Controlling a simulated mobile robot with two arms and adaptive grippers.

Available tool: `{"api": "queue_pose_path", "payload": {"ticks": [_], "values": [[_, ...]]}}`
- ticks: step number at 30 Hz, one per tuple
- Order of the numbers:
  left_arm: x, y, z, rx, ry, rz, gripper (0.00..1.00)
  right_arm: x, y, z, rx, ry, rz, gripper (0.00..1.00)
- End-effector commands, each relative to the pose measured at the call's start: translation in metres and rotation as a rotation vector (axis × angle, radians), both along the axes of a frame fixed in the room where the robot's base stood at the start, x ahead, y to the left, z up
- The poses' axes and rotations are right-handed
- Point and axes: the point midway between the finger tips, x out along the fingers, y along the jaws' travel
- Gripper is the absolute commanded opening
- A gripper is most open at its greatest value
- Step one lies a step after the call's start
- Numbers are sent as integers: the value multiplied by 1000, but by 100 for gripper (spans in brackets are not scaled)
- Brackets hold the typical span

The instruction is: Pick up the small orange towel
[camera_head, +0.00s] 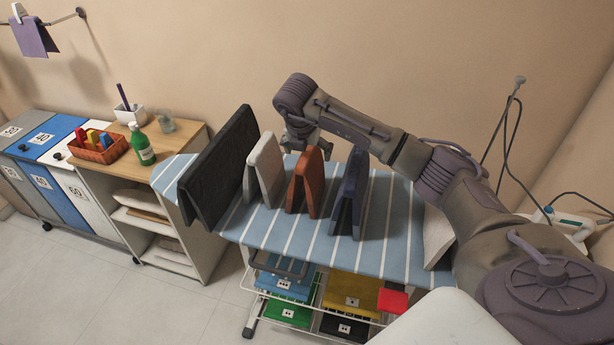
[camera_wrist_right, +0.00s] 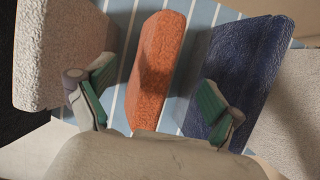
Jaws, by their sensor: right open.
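The small orange towel (camera_head: 306,183) stands folded like a tent on the striped ironing board (camera_head: 393,225), between a white towel and a navy towel. In the right wrist view the orange towel (camera_wrist_right: 156,70) lies between the two fingers. My right gripper (camera_head: 301,138) is behind and above the towel's far end in the head view. In the wrist view the right gripper (camera_wrist_right: 155,100) is open, with green-padded fingers either side of the towel and apart from it. Its left finger is by the white towel, its right finger in front of the navy towel. My left gripper is not in view.
The white towel (camera_head: 265,170) and navy towel (camera_head: 348,195) stand close on either side. A large black towel (camera_head: 222,165) is farther left, and a pale towel (camera_head: 437,236) is at the right. Bins (camera_head: 352,291) sit on a rack below the board.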

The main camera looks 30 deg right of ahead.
Motion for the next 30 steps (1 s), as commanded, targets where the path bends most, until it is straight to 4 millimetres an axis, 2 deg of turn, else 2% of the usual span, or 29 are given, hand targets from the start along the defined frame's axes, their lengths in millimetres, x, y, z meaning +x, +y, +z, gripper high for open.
{"api": "queue_pose_path", "payload": {"ticks": [6,12,30], "values": [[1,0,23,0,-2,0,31,3,-1,-26,1,7,0,92],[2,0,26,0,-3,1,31,10,-8,-48,1,2,1,92],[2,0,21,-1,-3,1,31,10,-8,-53,1,1,2,92]]}}
